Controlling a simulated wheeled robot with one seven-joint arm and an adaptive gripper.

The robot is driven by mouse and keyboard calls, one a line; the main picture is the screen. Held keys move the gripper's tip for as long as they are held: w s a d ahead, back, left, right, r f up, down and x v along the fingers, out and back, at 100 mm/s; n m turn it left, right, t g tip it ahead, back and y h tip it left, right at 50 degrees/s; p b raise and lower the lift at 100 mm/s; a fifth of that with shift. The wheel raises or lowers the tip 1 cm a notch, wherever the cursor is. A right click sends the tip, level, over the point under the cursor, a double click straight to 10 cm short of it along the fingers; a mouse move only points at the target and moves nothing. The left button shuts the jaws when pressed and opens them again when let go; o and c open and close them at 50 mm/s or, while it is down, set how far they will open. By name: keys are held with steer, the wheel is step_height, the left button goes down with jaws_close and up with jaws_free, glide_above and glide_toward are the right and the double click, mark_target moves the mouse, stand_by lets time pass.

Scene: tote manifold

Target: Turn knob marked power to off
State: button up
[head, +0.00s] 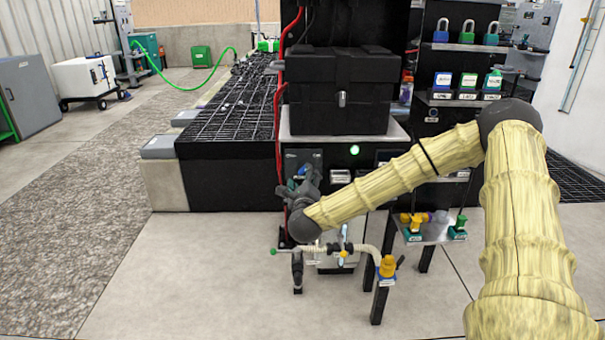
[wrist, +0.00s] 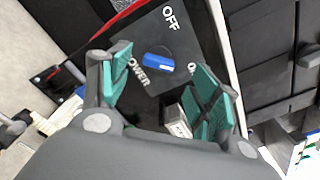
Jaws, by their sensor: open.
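The power knob (wrist: 158,61) is a blue bar on a dark round base, set in a dark grey plate (wrist: 195,42). White letters "OFF" (wrist: 170,18) stand above it, and "OWER" (wrist: 138,72) shows at its lower left. Another label at its right is mostly hidden by a finger. The blue bar lies roughly across the wrist picture; I cannot tell which end points. My gripper (wrist: 160,70) is open, its teal-padded fingers on either side of the knob in the picture, with no visible contact. In the head view my gripper (head: 302,182) is in front of the panel (head: 312,156).
A red cable (head: 278,110) runs down the cabinet's left edge. A green lamp (head: 354,150) glows right of the panel. Below my gripper stands a pipe rig with a yellow valve (head: 388,266). A shelf with yellow and green parts (head: 425,232) is at right.

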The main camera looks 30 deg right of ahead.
mark_target(302, 170)
steer(key=shift+b+x, duration=0.4)
steer(key=shift+x, duration=2.45)
steer(key=shift+a, duration=0.1)
steer(key=c, duration=1)
